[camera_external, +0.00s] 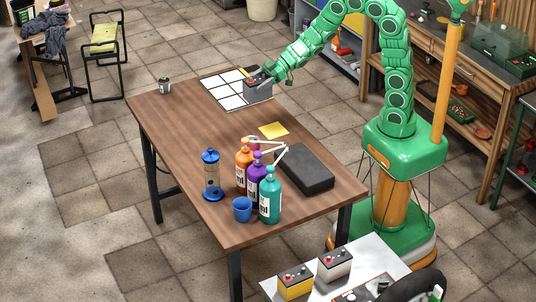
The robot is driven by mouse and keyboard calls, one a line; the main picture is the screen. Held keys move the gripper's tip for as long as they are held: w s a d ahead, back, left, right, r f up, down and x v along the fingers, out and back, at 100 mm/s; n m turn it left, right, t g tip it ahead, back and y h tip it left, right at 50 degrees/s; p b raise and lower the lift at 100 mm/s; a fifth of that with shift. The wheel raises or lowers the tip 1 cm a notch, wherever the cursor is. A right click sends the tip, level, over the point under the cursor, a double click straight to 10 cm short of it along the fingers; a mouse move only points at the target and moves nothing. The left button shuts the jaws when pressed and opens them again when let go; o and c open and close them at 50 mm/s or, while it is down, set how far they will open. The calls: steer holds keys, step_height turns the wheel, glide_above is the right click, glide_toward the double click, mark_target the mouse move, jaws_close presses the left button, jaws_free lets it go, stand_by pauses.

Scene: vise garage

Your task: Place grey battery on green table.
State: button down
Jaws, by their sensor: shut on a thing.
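My gripper (263,77) is over the far right edge of the wooden table. It is shut on a grey battery (260,91) with a dark top and a red terminal cap. The battery is upright at the right side of a white grid mat (222,95); I cannot tell whether it touches the mat. A light grey battery (335,265) and a yellow battery (296,285) stand on a white surface (372,256) at the bottom. A green-framed table (521,152) is partly cut off at the right edge.
The wooden table (185,125) holds a black case (304,170), a yellow note (273,130), several bottles (270,195), a blue mug (242,209), a blue-lidded container (211,175) and a small cup (164,86). A workbench (478,85) stands behind my arm.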

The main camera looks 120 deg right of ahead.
steer(key=w+a+r, duration=0.3)
steer(key=w+a, duration=0.6)
steer(key=w+a+r, duration=0.3)
steer(key=w+a, duration=0.5)
steer(key=w, duration=0.1)
steer(key=w+a+r, duration=0.1)
steer(key=a, duration=1.1)
steer(key=w+a+r, duration=0.1)
steer(key=w+a, duration=0.1)
steer(key=a, duration=1)
steer(key=s+a+f, duration=0.2)
steer(key=s+a, duration=0.3)
steer(key=a, duration=0.5)
steer(key=s+a+f, duration=0.2)
steer(key=s+a, duration=0.3)
steer(key=a, duration=0.5)
steer(key=s+a+f, duration=0.3)
steer(key=s+a, duration=0.4)
steer(key=s, duration=0.1)
steer(key=s+a+f, duration=0.2)
steer(key=s+a, duration=0.4)
steer(key=s, duration=0.2)
step_height(320, 180, down, 23)
steer(key=shift+s+r, duration=0.15)
steer(key=shift+s, duration=0.1)
